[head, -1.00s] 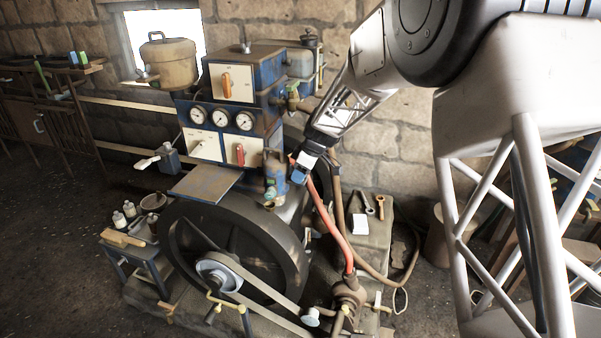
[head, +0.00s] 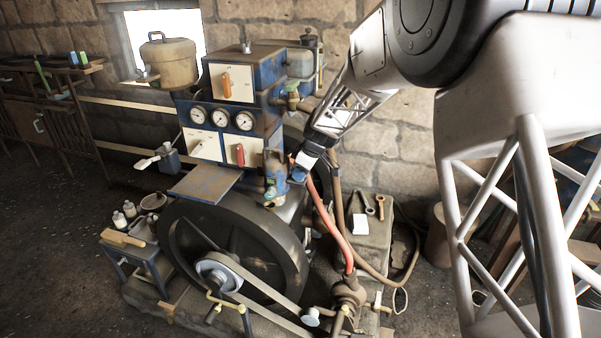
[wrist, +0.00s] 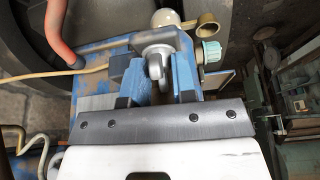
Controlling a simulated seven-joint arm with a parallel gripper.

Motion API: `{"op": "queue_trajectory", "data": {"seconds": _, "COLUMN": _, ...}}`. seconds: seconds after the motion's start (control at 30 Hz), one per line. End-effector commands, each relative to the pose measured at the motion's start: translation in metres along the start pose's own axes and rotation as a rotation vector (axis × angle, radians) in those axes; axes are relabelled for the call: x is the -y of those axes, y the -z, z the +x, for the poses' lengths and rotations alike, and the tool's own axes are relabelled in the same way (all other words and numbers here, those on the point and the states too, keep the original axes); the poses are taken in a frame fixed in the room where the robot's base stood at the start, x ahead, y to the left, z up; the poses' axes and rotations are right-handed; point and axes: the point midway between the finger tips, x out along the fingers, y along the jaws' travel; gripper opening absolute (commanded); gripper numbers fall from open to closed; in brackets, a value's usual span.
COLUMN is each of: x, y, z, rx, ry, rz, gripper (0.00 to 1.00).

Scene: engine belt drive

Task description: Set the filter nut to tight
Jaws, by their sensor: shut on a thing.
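The filter nut seems to be the grey metal piece with a rounded loop (wrist: 158,55) in the wrist view. It sits between the two blue-tipped fingers of my gripper (wrist: 159,82), which are shut on it. In the head view my gripper (head: 299,173) is at the right side of the blue engine, next to the filter body (head: 275,180). The nut itself is hidden there by the gripper and too small to make out. Its marks for tight or loose cannot be read.
A teal-capped fitting (wrist: 210,52) and a brass ring (wrist: 207,25) lie close right of the fingers. A red hose (head: 330,215) runs down just beside my gripper. The big flywheel (head: 290,265) stands below left. Gauges (head: 220,118) and switch panels are further left.

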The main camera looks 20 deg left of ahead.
Motion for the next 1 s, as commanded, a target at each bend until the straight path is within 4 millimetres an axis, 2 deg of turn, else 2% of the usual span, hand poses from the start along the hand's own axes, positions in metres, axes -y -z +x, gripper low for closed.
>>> {"op": "queue_trajectory", "data": {"seconds": 0.7, "x": 0.0028, "y": 0.0005, "z": 0.0002, "rx": 0.0, "ry": -0.172, "rz": 0.415, "gripper": 0.01}}
{"op": "queue_trajectory", "data": {"seconds": 1.0, "x": 0.0032, "y": 0.0008, "z": 0.0006, "rx": 0.001, "ry": -0.219, "rz": 0.53, "gripper": 0.01}}
